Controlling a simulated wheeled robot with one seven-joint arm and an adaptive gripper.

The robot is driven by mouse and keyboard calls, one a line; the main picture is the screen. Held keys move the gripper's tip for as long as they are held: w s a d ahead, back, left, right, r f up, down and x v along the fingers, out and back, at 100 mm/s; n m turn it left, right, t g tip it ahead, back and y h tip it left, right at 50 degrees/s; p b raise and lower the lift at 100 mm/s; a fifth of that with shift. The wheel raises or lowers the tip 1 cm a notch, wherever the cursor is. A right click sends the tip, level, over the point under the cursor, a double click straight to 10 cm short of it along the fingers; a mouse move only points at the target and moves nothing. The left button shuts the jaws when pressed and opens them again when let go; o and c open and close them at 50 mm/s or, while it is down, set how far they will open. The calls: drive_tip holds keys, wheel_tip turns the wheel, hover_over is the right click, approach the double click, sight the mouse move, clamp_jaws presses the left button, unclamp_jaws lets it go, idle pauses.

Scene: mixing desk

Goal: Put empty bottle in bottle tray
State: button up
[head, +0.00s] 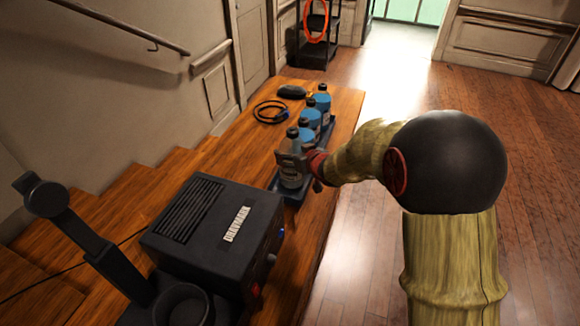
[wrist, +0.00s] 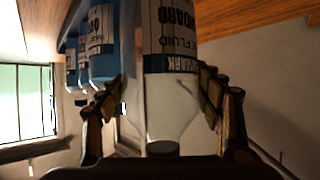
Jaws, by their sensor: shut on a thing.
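The empty bottle (head: 291,175) is clear with a printed label and a dark cap. My gripper (head: 296,160) is shut around it, and in the wrist view the fingers press on both sides of the bottle (wrist: 170,65). The bottle is upright at the near end of the dark bottle tray (head: 291,193). I cannot tell whether its base touches the tray floor. Several blue-filled bottles (head: 323,100) stand in a row farther along the tray. They also show to the left in the wrist view (wrist: 102,45).
A black boxy machine (head: 213,225) stands on the wooden desk (head: 150,190) in front. A coiled cable (head: 270,112) and a dark rounded object (head: 292,91) lie behind the tray. The floor (head: 420,85) to the right is open.

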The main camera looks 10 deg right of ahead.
drive_tip(key=shift+w+a+f+b, duration=0.15)
drive_tip(key=shift+f+b, duration=0.15)
drive_tip(key=shift+f, duration=0.4)
drive_tip(key=shift+w+a+f+b, duration=0.15)
drive_tip(key=shift+f+b, duration=0.15)
drive_tip(key=shift+f, duration=0.4)
drive_tip(key=shift+w+a+f+b, duration=0.15)
drive_tip(key=shift+f+b, duration=0.15)
drive_tip(key=shift+f, duration=0.4)
drive_tip(key=shift+d, duration=0.1)
drive_tip(key=shift+f, duration=0.2)
drive_tip(key=o, duration=1.2)
drive_tip(key=shift+r, duration=0.1)
